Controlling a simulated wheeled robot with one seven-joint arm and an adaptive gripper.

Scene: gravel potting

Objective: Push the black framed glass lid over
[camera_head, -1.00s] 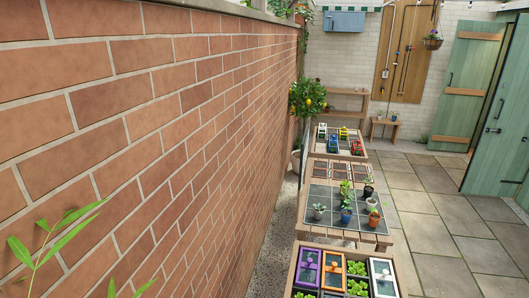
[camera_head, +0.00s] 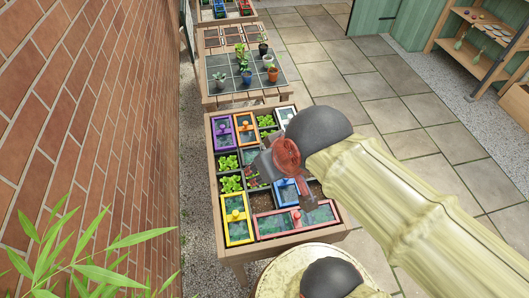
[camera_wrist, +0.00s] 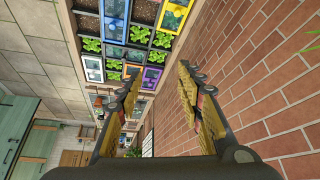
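My gripper (camera_wrist: 160,68) is open and empty in the wrist view, its two fingers well apart. In the head view my arm reaches in from the right and my gripper hangs over the middle of the planter table (camera_head: 222,225). A dark-framed pane (camera_wrist: 138,34) shows among the beds in the wrist view; it looks like the black framed glass lid, but I cannot tell surely. In the head view my arm and gripper hide part of the middle cells, and I cannot pick the black lid out clearly there.
Lids framed in purple (camera_head: 222,131), orange (camera_head: 245,127), white (camera_head: 285,114), yellow (camera_head: 236,217), blue (camera_head: 286,192) and pink (camera_head: 272,223) surround green seedlings (camera_head: 231,184). A brick wall (camera_head: 80,120) runs along the left. A table of potted plants (camera_head: 215,94) stands behind. Paving at the right is open.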

